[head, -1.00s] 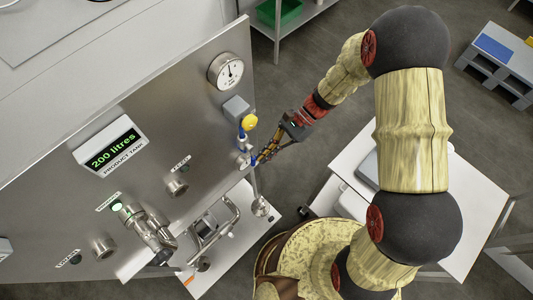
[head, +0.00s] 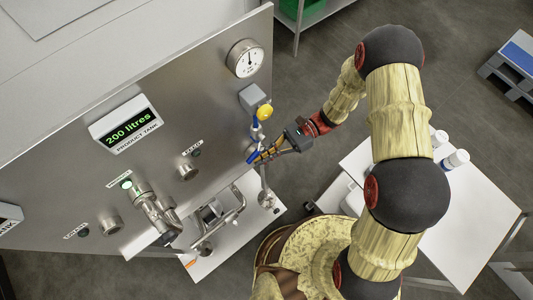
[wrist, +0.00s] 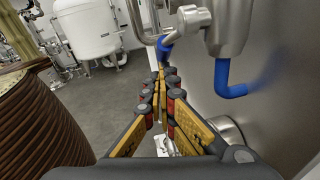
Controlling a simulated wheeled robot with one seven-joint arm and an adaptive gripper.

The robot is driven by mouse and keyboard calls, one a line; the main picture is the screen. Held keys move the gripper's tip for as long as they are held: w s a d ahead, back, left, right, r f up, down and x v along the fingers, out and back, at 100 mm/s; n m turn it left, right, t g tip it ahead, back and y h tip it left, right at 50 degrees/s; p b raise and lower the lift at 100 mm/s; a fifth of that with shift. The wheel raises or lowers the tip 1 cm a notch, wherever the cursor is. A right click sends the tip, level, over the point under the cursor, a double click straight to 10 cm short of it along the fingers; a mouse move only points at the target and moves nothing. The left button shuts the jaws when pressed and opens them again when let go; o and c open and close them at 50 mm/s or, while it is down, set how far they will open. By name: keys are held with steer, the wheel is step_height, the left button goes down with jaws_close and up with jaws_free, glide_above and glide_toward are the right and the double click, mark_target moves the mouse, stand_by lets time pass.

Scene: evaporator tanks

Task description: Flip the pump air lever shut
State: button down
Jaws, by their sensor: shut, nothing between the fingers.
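The pump air lever appears to be the short blue handle (head: 252,157) at the panel's right edge, low below a yellow knob (head: 264,112). In the wrist view a blue handle (wrist: 166,48) hangs from a round metal valve body (wrist: 195,17). My gripper (head: 260,158) is shut and empty, with its fingertips right beside the blue handle. In the wrist view my fingertips (wrist: 161,74) lie just below the handle's end; I cannot tell whether they touch it. A blue bent tube (wrist: 230,80) runs down from metal fittings towards the panel.
The steel panel carries a gauge (head: 245,58), a "200 litres" display (head: 130,128) and pipe fittings (head: 152,212). A white table (head: 460,220) with white bottles stands at the right. White tanks (wrist: 88,28) stand farther off in the wrist view, with open grey floor before them.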

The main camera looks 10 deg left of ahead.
steer(key=shift+s+a+r+p, duration=0.9)
steer(key=shift+s+r+p, duration=0.05)
steer(key=shift+s+r, duration=0.15)
stand_by(1.2)
steer(key=w+d+f+b, duration=0.3)
steer(key=w+d+f, duration=0.2)
steer(key=d+f, duration=0.2)
steer(key=shift+w+d+f+b, duration=0.35)
steer(key=shift+f, duration=0.55)
